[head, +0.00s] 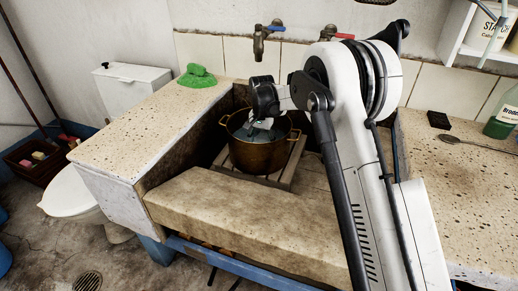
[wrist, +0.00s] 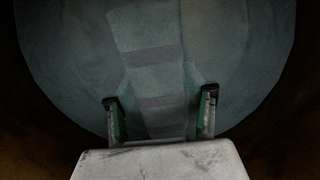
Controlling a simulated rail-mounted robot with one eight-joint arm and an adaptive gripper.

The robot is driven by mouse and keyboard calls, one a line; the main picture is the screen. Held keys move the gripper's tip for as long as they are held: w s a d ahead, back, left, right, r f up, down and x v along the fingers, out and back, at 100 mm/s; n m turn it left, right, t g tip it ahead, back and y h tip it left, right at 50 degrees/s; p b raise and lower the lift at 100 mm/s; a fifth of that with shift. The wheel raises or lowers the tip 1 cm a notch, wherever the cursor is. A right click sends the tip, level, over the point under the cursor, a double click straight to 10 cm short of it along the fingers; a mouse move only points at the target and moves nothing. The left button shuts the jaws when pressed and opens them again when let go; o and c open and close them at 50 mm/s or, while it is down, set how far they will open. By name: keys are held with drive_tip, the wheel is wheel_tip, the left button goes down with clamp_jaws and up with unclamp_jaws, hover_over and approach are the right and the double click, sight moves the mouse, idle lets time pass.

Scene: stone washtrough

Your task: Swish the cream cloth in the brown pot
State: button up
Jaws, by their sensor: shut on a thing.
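The brown pot (head: 262,158) stands upright on a wooden slatted rack inside the stone trough, with a handle on each side. Grey-blue liquid seems to fill its inside. My gripper (head: 262,124) reaches down into the pot's mouth. In the wrist view my gripper (wrist: 160,108) has its two fingers on either side of the cloth (wrist: 150,65), which looks grey-blue in this light, with darker bands. The cloth stretches away from the fingers over the liquid. In the head view my wrist and the pot rim hide most of the cloth.
The trough's stone front ledge (head: 245,215) and left counter (head: 150,130) border the pot. Two taps, blue-handled (head: 262,40) and red-handled (head: 330,33), stick out behind.

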drive_tip(key=shift+s+a+b, duration=0.15)
drive_tip(key=shift+s+a, duration=0.1)
drive_tip(key=shift+s, duration=0.55)
drive_tip(key=shift+s+a+b, duration=0.1)
drive_tip(key=shift+s+a, duration=0.2)
drive_tip(key=shift+s, duration=0.55)
drive_tip(key=shift+s+a+b, duration=0.15)
drive_tip(key=shift+s+a, duration=0.1)
drive_tip(key=shift+s, duration=0.55)
drive_tip(key=shift+w+d, duration=0.15)
drive_tip(key=shift+w, duration=0.45)
drive_tip(key=shift+w+d, duration=0.15)
drive_tip(key=shift+w, duration=0.4)
wheel_tip(320, 180, up, 16)
drive_tip(key=p, duration=0.8)
drive_tip(key=shift+d, duration=0.1)
idle(1.5)
